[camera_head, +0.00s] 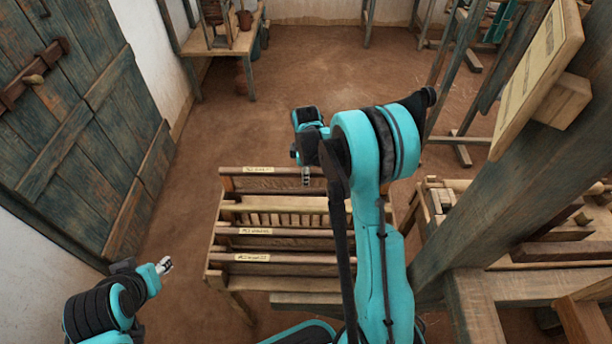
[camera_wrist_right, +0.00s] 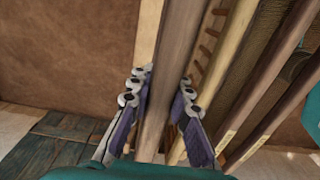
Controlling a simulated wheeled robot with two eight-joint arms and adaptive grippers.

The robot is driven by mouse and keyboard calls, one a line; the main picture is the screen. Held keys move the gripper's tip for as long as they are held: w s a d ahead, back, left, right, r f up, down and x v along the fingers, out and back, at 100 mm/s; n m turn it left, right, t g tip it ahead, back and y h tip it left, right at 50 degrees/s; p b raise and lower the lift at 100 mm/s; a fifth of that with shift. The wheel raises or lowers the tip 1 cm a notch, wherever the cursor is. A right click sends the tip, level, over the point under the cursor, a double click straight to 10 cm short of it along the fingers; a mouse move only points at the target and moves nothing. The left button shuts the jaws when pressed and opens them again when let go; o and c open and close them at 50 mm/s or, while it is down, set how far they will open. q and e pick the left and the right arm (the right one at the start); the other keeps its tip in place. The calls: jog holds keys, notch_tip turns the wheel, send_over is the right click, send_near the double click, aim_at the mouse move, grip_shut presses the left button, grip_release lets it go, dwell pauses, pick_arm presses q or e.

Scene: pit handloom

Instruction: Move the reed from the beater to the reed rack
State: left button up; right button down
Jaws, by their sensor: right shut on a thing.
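The reed rack (camera_head: 215,245) is a low wooden stand in the middle of the head view, with labelled bars lying across it. My right gripper (camera_head: 306,180) is over the rack's far part, partly hidden by my arm. In the right wrist view my right gripper (camera_wrist_right: 158,105) is shut on a long brown wooden bar, the reed (camera_wrist_right: 172,50), with a finger on each side. This reed (camera_head: 275,184) seems to lie along the rack's far side; whether it rests there is unclear. My left gripper (camera_head: 163,266) is at lower left, away from the rack; its jaw opening is unclear. I cannot make out the beater.
Other labelled bars (camera_head: 270,258) lie nearer in the rack. The loom's thick wooden post (camera_head: 510,190) stands close on the right. A plank door (camera_head: 85,130) is at left and a small table (camera_head: 215,42) at the back. The floor left of the rack is clear.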

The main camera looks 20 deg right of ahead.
jog(key=shift+f+b, duration=3.15)
jog(key=shift+f, duration=1)
jog(key=c, duration=1.3)
grip_release()
notch_tip(320, 180, up, 12)
jog(key=shift+r, duration=0.1)
notch_tip(320, 180, up, 7)
jog(key=p, duration=0.5)
send_over(306, 190)
jog(key=shift+w+d, duration=0.1)
jog(key=shift+w, duration=0.1)
